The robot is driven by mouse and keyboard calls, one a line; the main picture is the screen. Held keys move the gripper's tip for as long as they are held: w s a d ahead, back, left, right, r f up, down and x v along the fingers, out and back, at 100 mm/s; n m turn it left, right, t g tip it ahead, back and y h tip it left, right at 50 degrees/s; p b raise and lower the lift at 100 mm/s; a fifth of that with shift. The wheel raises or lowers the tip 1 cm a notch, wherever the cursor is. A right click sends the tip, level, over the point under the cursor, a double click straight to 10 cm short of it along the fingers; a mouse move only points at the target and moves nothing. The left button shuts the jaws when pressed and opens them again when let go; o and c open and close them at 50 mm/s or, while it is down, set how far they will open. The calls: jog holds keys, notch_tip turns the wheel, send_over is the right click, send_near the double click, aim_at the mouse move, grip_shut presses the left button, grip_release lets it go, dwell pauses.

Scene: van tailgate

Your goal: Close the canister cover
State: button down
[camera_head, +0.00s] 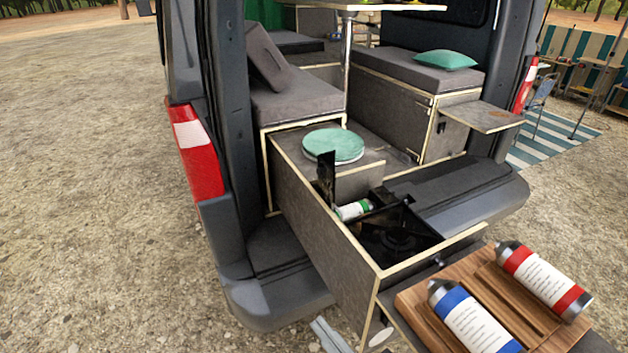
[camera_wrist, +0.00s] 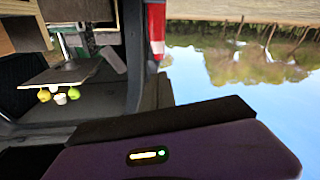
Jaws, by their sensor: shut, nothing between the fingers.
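The black canister cover (camera_head: 326,178) stands upright, open, at the left edge of the pulled-out drawer in the head view. A white canister with a green band (camera_head: 352,210) lies in the uncovered compartment beside it, partly hidden by the drawer wall. The black stove (camera_head: 400,235) sits to its right. My gripper (camera_head: 325,333) shows only as pale grey tips at the bottom edge, shut and empty, well in front of and apart from the cover. The wrist view shows neither the cover nor the green-banded canister clearly.
A red-banded canister (camera_head: 545,280) and a blue-banded canister (camera_head: 470,318) lie on a wooden rack (camera_head: 415,302) at the lower right. A green round lid-like disc (camera_head: 333,145) sits behind the cover. The drawer wall (camera_head: 325,215) is an edge; open gravel lies left.

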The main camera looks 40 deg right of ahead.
aim_at(331, 189)
jog(key=w+d+r+n+h, duration=0.25)
jog(key=w+d, duration=0.35)
jog(key=w, duration=0.5)
jog(key=w+d+r+n+h, duration=0.2)
jog(key=w+d+n, duration=0.25)
jog(key=w, duration=0.65)
jog(key=w+d+f+n+g+h+p, duration=0.1)
jog(key=w+d, duration=0.3)
jog(key=d, duration=0.3)
jog(key=w+d+f+n+g+h+p, duration=0.1)
jog(key=w+d+n+g+h+p, duration=0.1)
jog(key=w+d, duration=0.3)
jog(key=shift+d+f, duration=0.3)
jog(key=shift+d, duration=1.35)
jog(key=shift+w+d+h, duration=0.1)
jog(key=shift+h, duration=0.15)
